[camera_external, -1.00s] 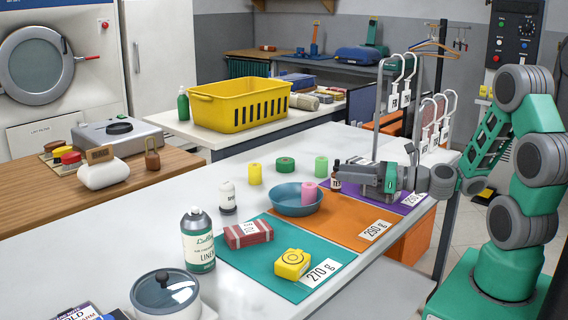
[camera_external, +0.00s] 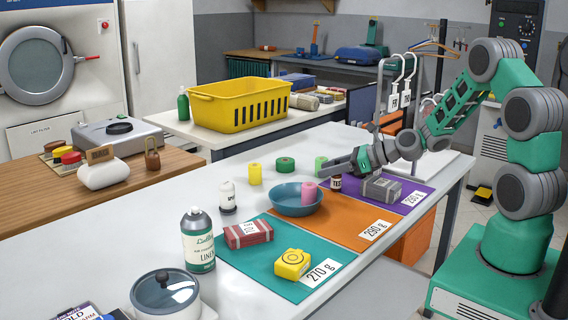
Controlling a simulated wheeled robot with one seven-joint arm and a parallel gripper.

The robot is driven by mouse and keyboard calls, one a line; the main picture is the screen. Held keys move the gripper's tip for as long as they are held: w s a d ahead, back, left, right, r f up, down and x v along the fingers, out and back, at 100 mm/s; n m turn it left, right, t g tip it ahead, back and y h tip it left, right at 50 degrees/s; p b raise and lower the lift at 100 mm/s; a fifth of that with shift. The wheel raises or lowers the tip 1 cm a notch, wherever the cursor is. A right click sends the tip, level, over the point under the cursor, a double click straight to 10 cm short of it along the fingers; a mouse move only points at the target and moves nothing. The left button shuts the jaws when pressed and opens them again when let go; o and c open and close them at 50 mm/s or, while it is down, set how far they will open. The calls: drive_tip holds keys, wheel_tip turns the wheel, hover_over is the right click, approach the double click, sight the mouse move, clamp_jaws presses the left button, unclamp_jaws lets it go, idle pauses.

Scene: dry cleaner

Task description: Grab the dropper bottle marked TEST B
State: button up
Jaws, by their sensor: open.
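A small dark bottle with a white label (camera_external: 336,183) stands by the far left edge of the purple mat (camera_external: 412,206). Only part of its label can be read, starting with what looks like TE, so I cannot tell if it is TEST B. My gripper (camera_external: 330,167) is open, its fingers pointing left at the height of the bottle's upper part. The fingers hide the bottle's top, and I cannot tell whether they are around it or in front of or behind it.
A grey block (camera_external: 382,189) lies on the purple mat close by my gripper. A blue bowl (camera_external: 283,205) with a pink cylinder (camera_external: 309,193) sits just left on the orange mat (camera_external: 345,231). A green cylinder (camera_external: 321,165) is close to my fingertips. A white bottle (camera_external: 228,198) stands farther left.

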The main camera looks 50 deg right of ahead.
drive_tip(key=shift+w+a+f, duration=0.1)
drive_tip(key=shift+w+a, duration=0.05)
drive_tip(key=shift+w, duration=0.05)
clamp_jaws()
idle(0.3)
